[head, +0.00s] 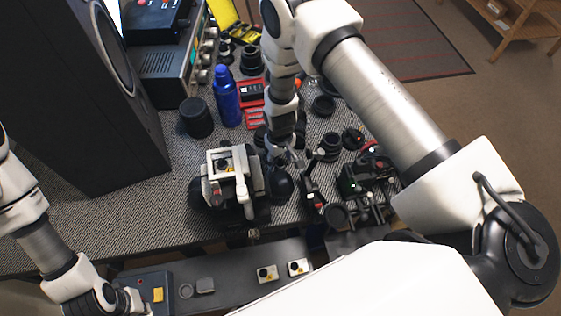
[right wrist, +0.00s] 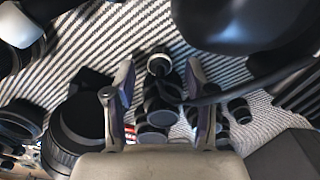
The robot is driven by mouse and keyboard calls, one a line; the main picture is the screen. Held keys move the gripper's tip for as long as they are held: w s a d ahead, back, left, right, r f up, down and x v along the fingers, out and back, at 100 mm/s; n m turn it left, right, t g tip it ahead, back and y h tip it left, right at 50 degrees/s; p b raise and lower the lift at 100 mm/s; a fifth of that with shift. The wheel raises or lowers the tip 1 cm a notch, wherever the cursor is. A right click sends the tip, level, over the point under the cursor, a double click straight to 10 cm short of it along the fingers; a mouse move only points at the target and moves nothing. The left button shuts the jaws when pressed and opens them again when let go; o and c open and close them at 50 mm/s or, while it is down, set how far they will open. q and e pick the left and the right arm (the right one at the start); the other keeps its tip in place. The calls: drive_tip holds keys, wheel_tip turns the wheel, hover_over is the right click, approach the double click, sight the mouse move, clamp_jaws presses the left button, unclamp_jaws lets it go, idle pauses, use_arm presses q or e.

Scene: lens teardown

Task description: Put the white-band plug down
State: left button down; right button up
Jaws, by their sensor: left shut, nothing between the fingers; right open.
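The white-band plug (right wrist: 159,65), a dark round piece with a pale ring, shows between the fingertips in the right wrist view. It stands or lies on the striped cloth among dark cylinders; its height above the cloth is hard to judge. My right gripper (right wrist: 160,76) is open around that spot, with a finger on either side and no clear contact. In the head view my right gripper (head: 287,156) is low over the table's middle, and I cannot make out the plug there. My left gripper (head: 138,299) is shut and empty at the lower left.
A white-and-black device (head: 240,178) stands left of my right gripper. A blue bottle (head: 228,105), a black cylinder (head: 196,118) and red boxes (head: 250,93) are behind. Dark lens parts (head: 331,146) crowd the right. A grey front shelf (head: 225,272) holds small yellow-marked blocks (head: 298,267).

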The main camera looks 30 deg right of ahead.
drive_tip(key=shift+w+f, duration=0.1)
drive_tip(key=shift+f, duration=0.55)
drive_tip(key=shift+r, duration=0.1)
clamp_jaws()
drive_tip(key=shift+r, duration=0.1)
